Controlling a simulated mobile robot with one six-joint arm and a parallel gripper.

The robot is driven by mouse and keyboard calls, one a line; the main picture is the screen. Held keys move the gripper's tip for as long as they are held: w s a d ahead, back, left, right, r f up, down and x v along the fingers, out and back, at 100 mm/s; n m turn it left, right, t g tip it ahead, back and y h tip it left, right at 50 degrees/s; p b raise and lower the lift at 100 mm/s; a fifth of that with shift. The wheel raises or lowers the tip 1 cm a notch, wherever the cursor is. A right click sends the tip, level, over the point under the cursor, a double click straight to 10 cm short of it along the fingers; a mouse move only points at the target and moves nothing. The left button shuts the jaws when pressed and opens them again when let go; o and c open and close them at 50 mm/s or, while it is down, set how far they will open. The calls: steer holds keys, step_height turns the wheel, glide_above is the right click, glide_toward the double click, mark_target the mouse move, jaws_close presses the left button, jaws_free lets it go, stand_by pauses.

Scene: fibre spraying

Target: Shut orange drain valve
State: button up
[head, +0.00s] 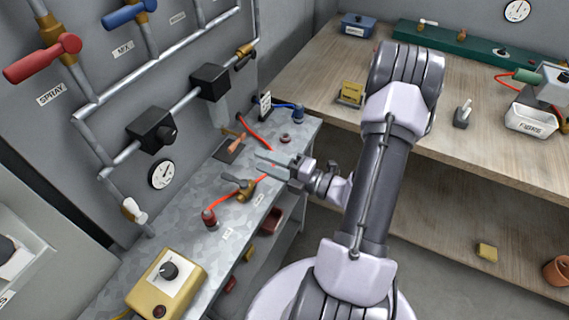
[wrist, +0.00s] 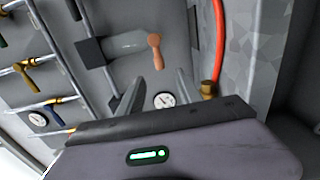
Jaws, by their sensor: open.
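The orange valve handle (head: 237,143) sits low by the wall at the back of the grey metal bench, over a dark plate. In the wrist view the orange handle (wrist: 155,48) joins the end of a grey cylinder and lies ahead of the fingertips. My gripper (head: 260,165) is above the bench, to the right of and nearer than the handle, and looks apart from it. In the wrist view my gripper (wrist: 157,88) has two spread fingers with nothing held between them. No label for the drain shows clearly.
A brass valve with a dark lever (head: 243,187) and an orange-red hose (head: 222,200) lie close to my gripper. The wall carries pipes, a red handle (head: 42,58), a blue handle (head: 130,12) and a gauge (head: 161,174). A yellow control box (head: 165,285) stands on the near bench.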

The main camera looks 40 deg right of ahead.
steer(key=p+v, duration=0.1)
steer(key=v, duration=0.5)
steer(key=shift+s, duration=0.35)
steer(key=shift+d, duration=0.1)
steer(key=s+a+r+n+g+y, duration=0.1)
steer(key=a+r+n+g, duration=0.2)
steer(key=a+n+g, duration=0.35)
steer(key=a+r+n+g+y, duration=0.2)
steer(key=a+r+n+g, duration=0.1)
steer(key=a+n, duration=0.55)
steer(key=s+a+r+n+g+y, duration=0.1)
steer(key=a+r+n+g, duration=0.3)
steer(key=n, duration=0.6)
steer(key=s+a+r+n+t+h, duration=0.1)
steer(key=r+n+h, duration=0.3)
steer(key=n, duration=0.6)
steer(key=s+a+r+n+t+h, duration=0.1)
steer(key=s+a+r+n+h, duration=0.2)
steer(key=n, duration=0.7)
steer(key=shift+s+a+r+n+h, duration=0.35)
steer(key=shift+a+r+h, duration=0.15)
steer(key=shift+a+h, duration=0.1)
